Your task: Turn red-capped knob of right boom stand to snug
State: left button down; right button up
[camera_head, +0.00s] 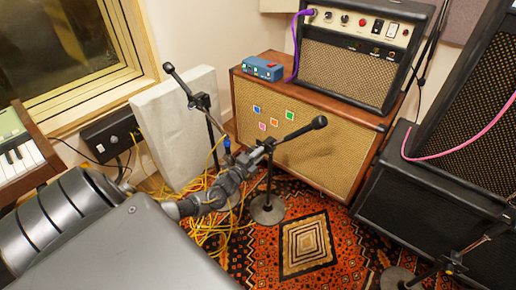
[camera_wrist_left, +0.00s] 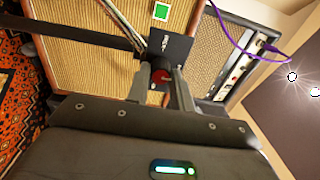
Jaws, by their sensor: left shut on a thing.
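A boom stand (camera_head: 267,209) with a round base stands in front of the wooden speaker cabinet, its boom and microphone (camera_head: 318,122) pointing up to the right. My left gripper (camera_head: 262,152) reaches its clutch from the lower left and covers much of it. In the left wrist view my left gripper (camera_wrist_left: 162,88) is shut on the red-capped knob (camera_wrist_left: 158,80), with a finger on each side. The red cap shows only partly between the fingers. The black clutch block (camera_wrist_left: 167,46) lies just beyond, with the dark boom (camera_wrist_left: 75,36) running left. My right gripper is not in view.
Another boom stand (camera_head: 200,101) stands close on the left, before a white panel (camera_head: 180,125). A third stand's clutch (camera_head: 451,264) shows at lower right. The cabinet (camera_head: 300,140) carries an amp. Yellow cables (camera_head: 205,225) lie on the floor; the patterned rug (camera_head: 340,235) is mostly clear.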

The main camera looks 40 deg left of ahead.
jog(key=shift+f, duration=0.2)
pick_arm(q)
jog(key=shift+d, duration=0.1)
jog(key=c, duration=1.3)
grip_release()
jog(key=shift+o, duration=0.5)
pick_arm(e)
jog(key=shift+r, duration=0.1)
pick_arm(q)
jog(key=shift+s, duration=0.1)
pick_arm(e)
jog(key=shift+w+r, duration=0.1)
pick_arm(q)
jog(key=s+p, duration=0.1)
jog(key=s, duration=0.9)
jog(key=shift+s+f+p, duration=0.15)
jog(key=shift+s+p, duration=0.15)
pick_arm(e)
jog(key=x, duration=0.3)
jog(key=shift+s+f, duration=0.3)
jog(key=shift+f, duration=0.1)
